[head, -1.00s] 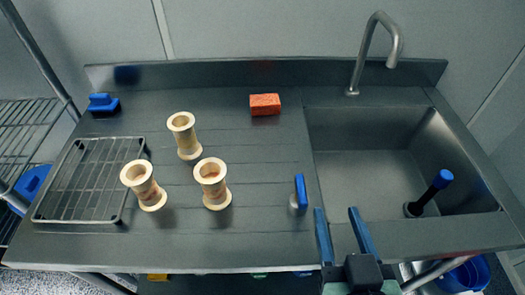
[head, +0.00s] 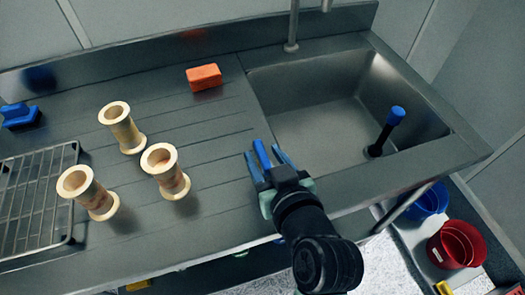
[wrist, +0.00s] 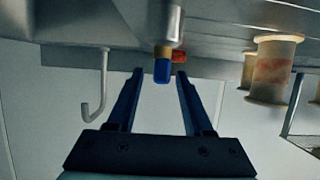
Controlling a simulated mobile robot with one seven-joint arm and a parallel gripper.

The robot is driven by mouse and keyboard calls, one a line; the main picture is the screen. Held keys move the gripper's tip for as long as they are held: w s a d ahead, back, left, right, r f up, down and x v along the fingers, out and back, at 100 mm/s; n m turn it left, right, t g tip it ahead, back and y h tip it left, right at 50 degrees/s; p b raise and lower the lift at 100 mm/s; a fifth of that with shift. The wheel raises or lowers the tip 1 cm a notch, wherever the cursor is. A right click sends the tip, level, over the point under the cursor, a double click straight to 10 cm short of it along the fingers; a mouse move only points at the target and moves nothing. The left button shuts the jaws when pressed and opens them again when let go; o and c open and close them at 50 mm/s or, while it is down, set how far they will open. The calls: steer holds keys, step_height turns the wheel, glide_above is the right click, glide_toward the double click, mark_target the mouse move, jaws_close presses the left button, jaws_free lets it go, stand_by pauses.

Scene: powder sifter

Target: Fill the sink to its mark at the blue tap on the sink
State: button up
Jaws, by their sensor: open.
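The sink's bare metal floor shows, and I see no water or mark. The spout (head: 292,30) is cut off at the top of the head view; its hook shows in the wrist view (wrist: 97,95).
A dark post with a blue top (head: 395,116) stands in the sink. An orange sponge (head: 204,77), three cream spools (head: 122,127), a wire rack (head: 40,200) and a blue-handled brush (head: 18,115) are on the counter. A red bucket (head: 456,247) stands lower right.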

steer(key=shift+x, duration=0.85)
jaws_close()
